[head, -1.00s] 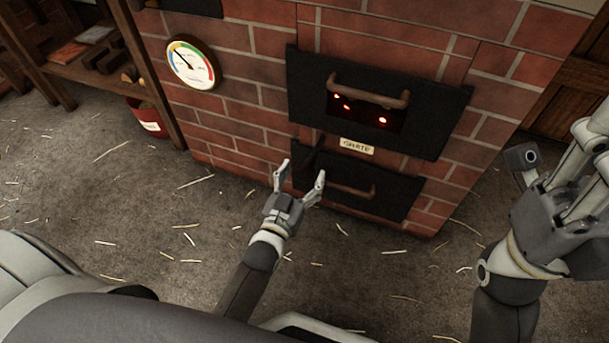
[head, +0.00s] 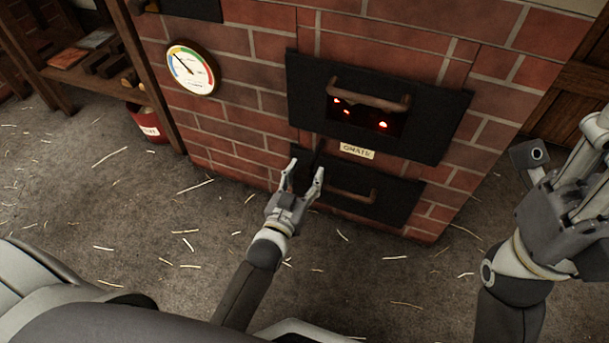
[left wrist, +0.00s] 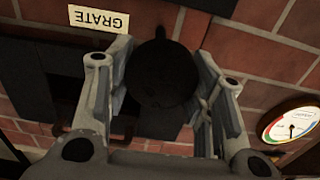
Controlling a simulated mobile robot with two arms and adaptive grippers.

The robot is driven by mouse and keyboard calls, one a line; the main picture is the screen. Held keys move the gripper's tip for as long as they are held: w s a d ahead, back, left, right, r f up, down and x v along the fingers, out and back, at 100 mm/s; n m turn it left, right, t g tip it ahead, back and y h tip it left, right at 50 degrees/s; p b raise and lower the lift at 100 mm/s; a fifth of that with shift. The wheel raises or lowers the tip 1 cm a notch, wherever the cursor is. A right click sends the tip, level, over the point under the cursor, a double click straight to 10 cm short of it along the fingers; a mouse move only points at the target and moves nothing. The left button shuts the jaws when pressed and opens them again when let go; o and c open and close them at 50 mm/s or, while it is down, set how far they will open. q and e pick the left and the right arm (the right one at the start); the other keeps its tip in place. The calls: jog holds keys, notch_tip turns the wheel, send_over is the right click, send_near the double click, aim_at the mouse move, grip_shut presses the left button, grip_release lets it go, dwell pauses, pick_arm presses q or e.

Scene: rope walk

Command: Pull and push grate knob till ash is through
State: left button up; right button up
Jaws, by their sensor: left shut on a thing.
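The round black grate knob (left wrist: 163,75) shows in the left wrist view between the two fingers of my left gripper (left wrist: 163,95). The gripper is shut on it. In the head view, my left gripper (head: 306,167) is in front of the lower black door, and the dark knob is hard to make out there. A label reading GRATE (head: 357,151) is on the wall just above and right of the gripper; it also shows upside down in the left wrist view (left wrist: 99,18). My right gripper (head: 562,150) is open and empty at the right edge.
The upper black door (head: 440,135) has a brown handle and an opening with glowing embers (head: 346,110). The lower door (head: 395,200) also has a handle. A round gauge (head: 191,69) hangs on the brick wall. A red bucket (head: 150,124) stands by wooden shelves. Straw litters the floor.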

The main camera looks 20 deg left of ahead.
aim_at(311, 164)
pick_arm(q)
jog(key=w, duration=0.6)
jog(key=shift+w+d+p, duration=0.1)
jog(key=shift+w+p, duration=0.1)
jog(key=shift+p, duration=0.2)
jog(key=shift+w+r, duration=0.15)
jog(key=o, duration=1.4)
jog(key=shift+w, duration=0.1)
jog(key=s, duration=1.2)
jog(key=shift+a, duration=0.2)
